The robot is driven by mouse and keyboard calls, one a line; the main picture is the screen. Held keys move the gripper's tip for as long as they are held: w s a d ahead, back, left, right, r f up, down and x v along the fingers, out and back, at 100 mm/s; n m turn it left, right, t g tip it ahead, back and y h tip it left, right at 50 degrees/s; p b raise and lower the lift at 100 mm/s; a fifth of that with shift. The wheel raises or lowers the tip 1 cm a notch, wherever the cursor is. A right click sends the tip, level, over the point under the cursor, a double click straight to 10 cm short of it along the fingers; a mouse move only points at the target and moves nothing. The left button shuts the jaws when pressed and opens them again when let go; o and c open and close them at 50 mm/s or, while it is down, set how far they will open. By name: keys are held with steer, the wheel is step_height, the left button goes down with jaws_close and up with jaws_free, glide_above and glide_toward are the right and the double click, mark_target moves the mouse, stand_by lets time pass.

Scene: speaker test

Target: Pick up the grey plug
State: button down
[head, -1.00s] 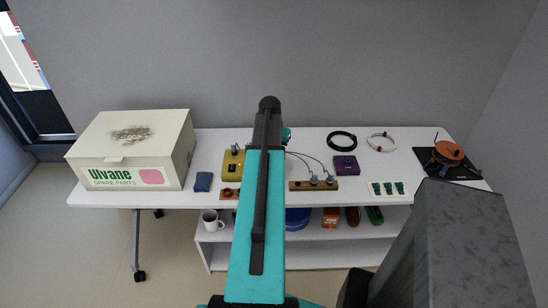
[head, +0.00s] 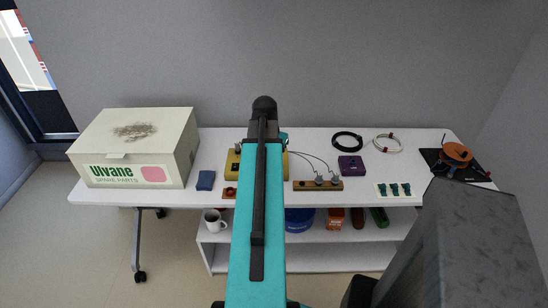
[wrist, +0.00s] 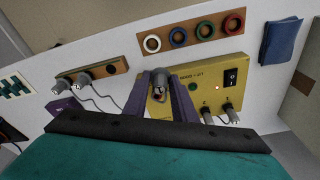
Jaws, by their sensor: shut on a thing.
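In the wrist view my gripper (wrist: 160,84) is shut on a grey plug (wrist: 160,75), one finger on each side of it. The plug is over the left part of the yellow box (wrist: 190,88); I cannot tell whether it touches the box. Two other grey plugs (wrist: 231,110) with cables stand at the box's right side. Two more grey plugs (wrist: 65,83) sit on a wooden strip (wrist: 98,72) to the left. In the head view my arm hides the gripper and part of the yellow box (head: 234,168).
A wooden board with coloured rings (wrist: 192,34) and a blue cloth (wrist: 281,42) lie near the box. On the white table are a spare parts carton (head: 135,150), a purple box (head: 351,166), black cable (head: 347,141) and a reel (head: 456,153). A shelf below holds a mug (head: 215,222).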

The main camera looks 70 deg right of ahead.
steer(key=a+b, duration=0.2)
steer(key=a, duration=0.5)
steer(key=shift+r, duration=0.35)
steer(key=shift+r, duration=0.15)
stand_by(0.3)
steer(key=shift+r+p, duration=1.8)
steer(key=shift+r, duration=0.05)
steer(key=shift+s, duration=0.15)
